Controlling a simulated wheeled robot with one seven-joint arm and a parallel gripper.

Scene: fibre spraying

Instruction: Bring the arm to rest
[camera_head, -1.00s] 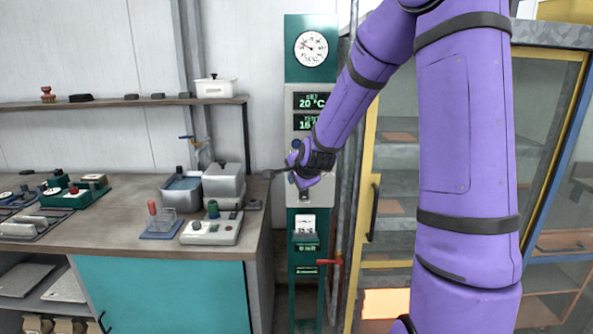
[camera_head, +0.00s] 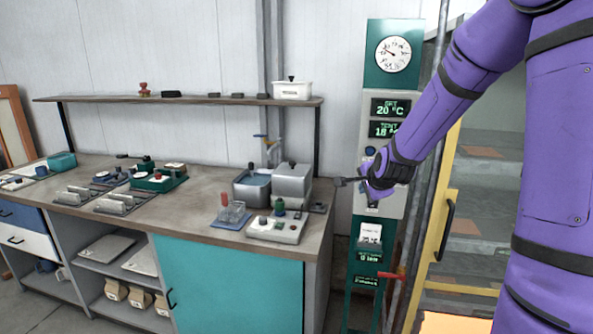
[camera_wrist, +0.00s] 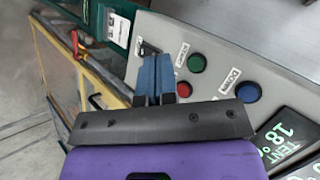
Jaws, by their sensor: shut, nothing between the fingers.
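My gripper (camera_head: 346,181) is at the end of my purple arm, in front of the grey control panel (camera_head: 399,203) on the green column. In the wrist view my gripper (camera_wrist: 156,66) has its two blue fingers side by side, shut and empty, over the panel face. A green button (camera_wrist: 196,63), a red button (camera_wrist: 249,92) and a small dark switch by the fingertips show there. Whether the fingertips touch the panel, I cannot tell. The panel displays (camera_head: 390,108) read 20 °C above and about 18 below.
A bench (camera_head: 215,222) with a grey lidded bath (camera_head: 291,183), a small control box (camera_head: 276,230) and several tools stands left of the column. A red lever (camera_head: 391,275) sticks out low on the column. A yellow-framed glass cabinet (camera_head: 447,215) stands at the right.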

